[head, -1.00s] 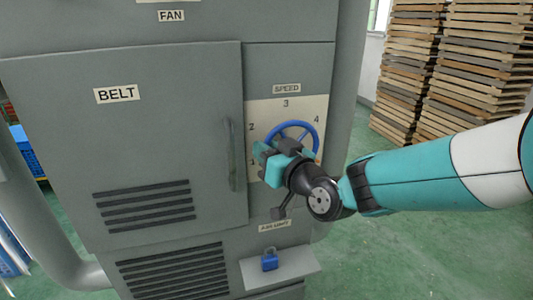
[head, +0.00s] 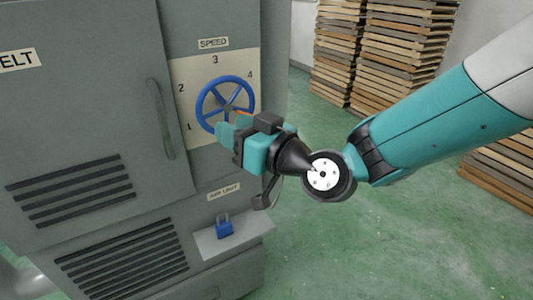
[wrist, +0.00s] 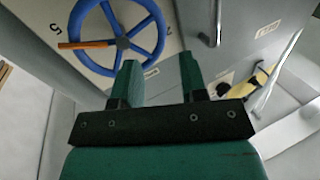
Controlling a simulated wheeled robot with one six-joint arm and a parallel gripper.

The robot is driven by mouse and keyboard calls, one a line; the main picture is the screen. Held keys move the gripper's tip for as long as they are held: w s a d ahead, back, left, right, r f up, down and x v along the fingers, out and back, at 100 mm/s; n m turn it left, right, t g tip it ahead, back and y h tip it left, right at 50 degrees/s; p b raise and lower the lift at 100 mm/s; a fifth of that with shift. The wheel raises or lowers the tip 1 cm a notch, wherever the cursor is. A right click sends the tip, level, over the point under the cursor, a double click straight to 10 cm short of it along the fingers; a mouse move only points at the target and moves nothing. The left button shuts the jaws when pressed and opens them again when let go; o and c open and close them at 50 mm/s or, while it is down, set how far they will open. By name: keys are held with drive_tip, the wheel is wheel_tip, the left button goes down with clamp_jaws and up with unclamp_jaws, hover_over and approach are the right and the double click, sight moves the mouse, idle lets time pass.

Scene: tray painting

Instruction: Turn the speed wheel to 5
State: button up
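The blue speed wheel (head: 225,86) sits on a pale dial plate (head: 186,72) on the grey machine. The numbers 1 to 4 show in the head view, and 5 is hidden there. In the wrist view the wheel (wrist: 76,27) is upside down and its orange pointer (wrist: 85,44) points left, its tip close beside the 5 (wrist: 55,29), apparently on the side towards 4. My gripper (head: 222,130) is in front of the wheel's lower part. In the wrist view its two green fingers (wrist: 159,72) are apart with nothing between them. Contact with the rim cannot be told.
A door handle (head: 160,115) is left of the dial. Stacked wooden pallets (head: 385,50) stand at the back right. Green floor (head: 350,255) is clear to the right.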

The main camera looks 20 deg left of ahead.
drive_tip(key=b+v, duration=0.2)
drive_tip(key=v, duration=0.5)
drive_tip(key=shift+b, duration=0.3)
drive_tip(key=shift+s+d, duration=0.1)
drive_tip(key=s+d+f+m+g+h, duration=0.15)
drive_tip(key=s+d+h, duration=0.25)
drive_tip(key=d, duration=0.5)
drive_tip(key=s+d+f+m+g+h, duration=0.1)
drive_tip(key=s+d+m+g+h, duration=0.2)
drive_tip(key=d, duration=0.6)
drive_tip(key=s+d+f+m+g+h, duration=0.1)
drive_tip(key=s+d+f+g+h, duration=0.1)
drive_tip(key=s+d+h, duration=0.55)
wheel_tip(320, 180, up, 19)
drive_tip(key=w+d+y+p, duration=0.1)
drive_tip(key=d+p, duration=0.1)
drive_tip(key=p, duration=1.6)
drive_tip(key=shift+d+f+p, duration=0.15)
drive_tip(key=shift+f+p, duration=0.05)
drive_tip(key=shift+p, duration=0.1)
